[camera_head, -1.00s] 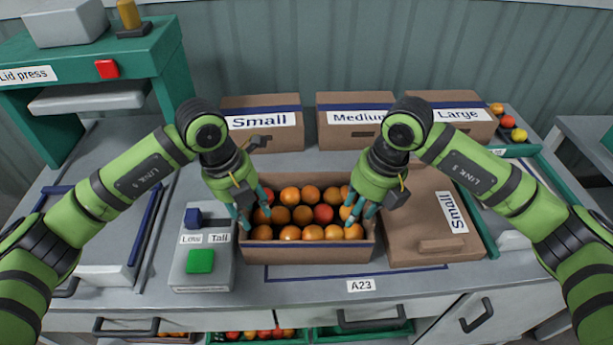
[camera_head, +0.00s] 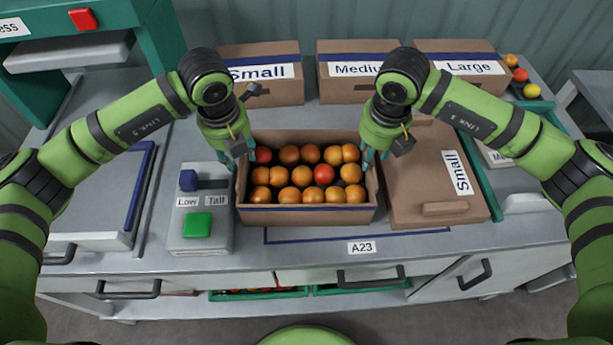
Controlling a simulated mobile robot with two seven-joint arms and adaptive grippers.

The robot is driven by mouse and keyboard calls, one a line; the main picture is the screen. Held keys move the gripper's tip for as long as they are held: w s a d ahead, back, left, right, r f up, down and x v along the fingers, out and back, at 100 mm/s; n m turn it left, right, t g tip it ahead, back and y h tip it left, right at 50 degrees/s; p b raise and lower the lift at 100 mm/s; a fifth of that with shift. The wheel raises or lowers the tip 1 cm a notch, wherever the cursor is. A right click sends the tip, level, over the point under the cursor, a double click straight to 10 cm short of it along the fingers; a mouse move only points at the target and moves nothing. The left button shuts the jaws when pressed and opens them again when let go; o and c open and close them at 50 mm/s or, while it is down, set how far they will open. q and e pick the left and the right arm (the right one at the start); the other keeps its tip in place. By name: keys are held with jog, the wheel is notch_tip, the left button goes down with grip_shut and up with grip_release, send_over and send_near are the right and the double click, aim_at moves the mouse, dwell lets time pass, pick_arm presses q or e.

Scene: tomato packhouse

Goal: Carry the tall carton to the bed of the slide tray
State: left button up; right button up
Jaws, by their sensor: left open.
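The open brown carton (camera_head: 306,217) stands on the bench, filled with orange and red tomatoes. No label on it tells whether it is the tall one. My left gripper (camera_head: 237,157) is open at the carton's left wall, its fingers spread near the rim. My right gripper (camera_head: 375,158) is at the right wall, its fingers apart near the rim. Whether either touches the wall is unclear. The likely slide tray is the grey bed with blue rails (camera_head: 140,190) on the left; my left arm hides part of it.
A control box (camera_head: 186,228) with a green button and Low/Tall switch stands between bed and carton. A lid marked Small (camera_head: 418,185) lies right of the carton. Cartons marked Small (camera_head: 262,92), Medium (camera_head: 340,92) and Large (camera_head: 470,88) line the back. The press (camera_head: 150,45) stands back left.

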jog(key=shift+w+f, duration=0.15)
jog(key=shift+f, duration=0.6)
jog(key=shift+w+f, duration=0.1)
jog(key=shift+f, duration=0.65)
pick_arm(q)
jog(key=f, duration=0.3)
jog(key=shift+w, duration=0.25)
grip_shut()
pick_arm(e)
grip_shut()
pick_arm(q)
jog(key=shift+r, duration=0.15)
pick_arm(e)
jog(key=shift+r, duration=0.15)
